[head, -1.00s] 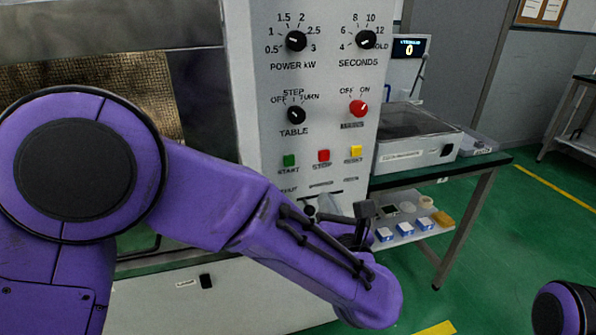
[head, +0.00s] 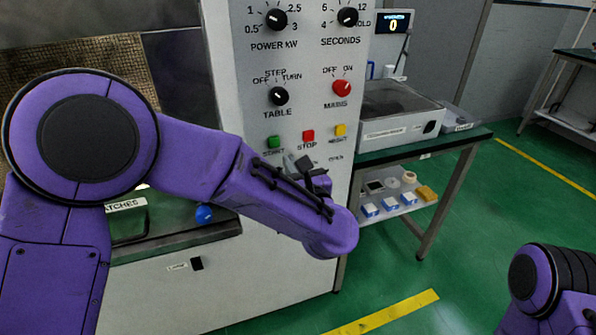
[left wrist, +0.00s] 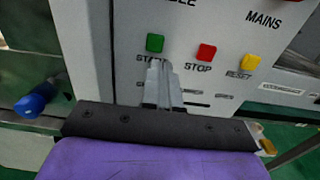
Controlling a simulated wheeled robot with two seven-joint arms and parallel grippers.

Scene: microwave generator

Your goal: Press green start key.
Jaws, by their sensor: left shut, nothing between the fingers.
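The green start key (head: 273,142) is a small square button on the grey front panel (head: 305,60), above the label START. It also shows in the left wrist view (left wrist: 155,43). My left gripper (head: 296,162) is shut and empty in front of the panel, a little below and right of the green key in the head view. In the left wrist view its closed fingers (left wrist: 158,68) point up at the panel, with tips just below the green key over the START label. I cannot tell whether they touch the panel. My right gripper is not in view.
The red stop key (head: 308,136) and yellow reset key (head: 340,130) sit in the same row to the right. A blue knob (head: 204,214) sticks out at the lower left. A bench (head: 440,143) with a lidded box stands right of the panel.

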